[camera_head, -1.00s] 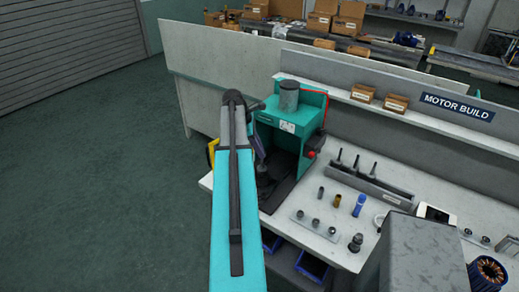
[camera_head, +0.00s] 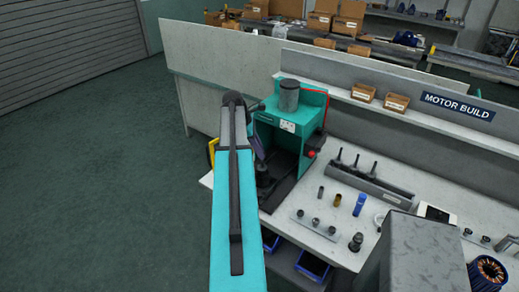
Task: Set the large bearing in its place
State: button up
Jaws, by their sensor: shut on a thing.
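My arm (camera_head: 240,215) reaches forward from the bottom of the view, and its far end is at the left side of the teal press (camera_head: 291,145). My gripper is hidden behind my arm and the press, so its jaws do not show. I cannot make out the large bearing. Inside the press opening, a dark upright part (camera_head: 263,178) shows just right of my arm, too small and dark to name. The press has a grey cylinder (camera_head: 289,95) on top and a red button (camera_head: 309,153) on its right side.
Right of the press, a grey rack (camera_head: 370,185) holds several dark upright tools. A pale plate (camera_head: 315,224) with small round parts, a blue cylinder (camera_head: 360,205) and a brass cylinder (camera_head: 337,200) stand on the bench. A copper-wound stator (camera_head: 488,273) is at lower right. Open floor lies left.

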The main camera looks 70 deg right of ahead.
jog(key=shift+f+b, duration=0.55)
jog(key=shift+f, duration=1.3)
jog(key=o, duration=0.9)
jog(key=shift+c, duration=0.2)
jog(key=shift+o, duration=0.5)
jog(key=shift+o, duration=0.8)
jog(key=shift+r, duration=0.15)
jog(key=shift+r+p, duration=0.7)
jog(key=shift+r, duration=1.65)
